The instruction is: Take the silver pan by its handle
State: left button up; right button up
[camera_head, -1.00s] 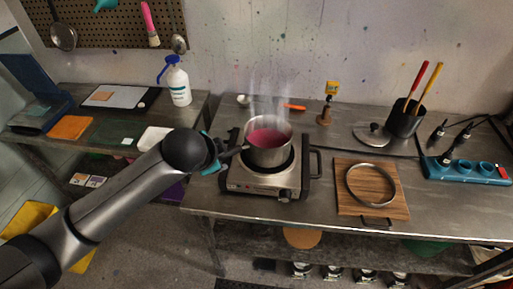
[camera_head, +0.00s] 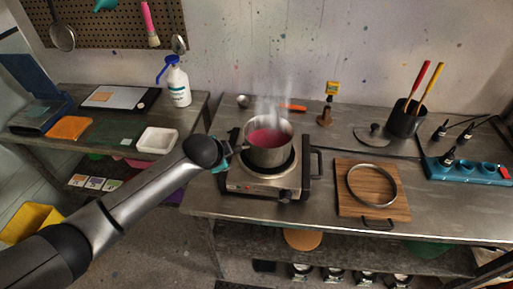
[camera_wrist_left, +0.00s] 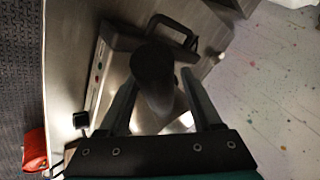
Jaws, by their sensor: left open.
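The silver pan (camera_head: 270,155) stands on the hot plate in the head view, with steaming pink liquid in it. Its dark handle (camera_head: 239,149) points left toward my left gripper (camera_head: 226,158), which is mostly hidden behind my own wrist there. In the left wrist view, the dark rounded handle (camera_wrist_left: 154,76) shows between the two fingers of my left gripper (camera_wrist_left: 158,80). The fingers are open, one on each side of the handle. I cannot tell whether either finger touches it. My right gripper is in neither view.
The hot plate (camera_head: 262,188) sits on the metal bench (camera_head: 235,211). A wooden board (camera_head: 348,204) with a metal ring (camera_head: 352,188) lies to its right. A white tray (camera_head: 157,140) and a spray bottle (camera_head: 178,87) are on the left table. A lid (camera_head: 372,138) lies behind the board.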

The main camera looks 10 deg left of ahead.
pick_arm(q)
jog(key=shift+w+f, duration=0.15)
grip_shut()
dwell(0.5)
jog(key=shift+w+r, duration=0.15)
jog(key=shift+r, duration=0.05)
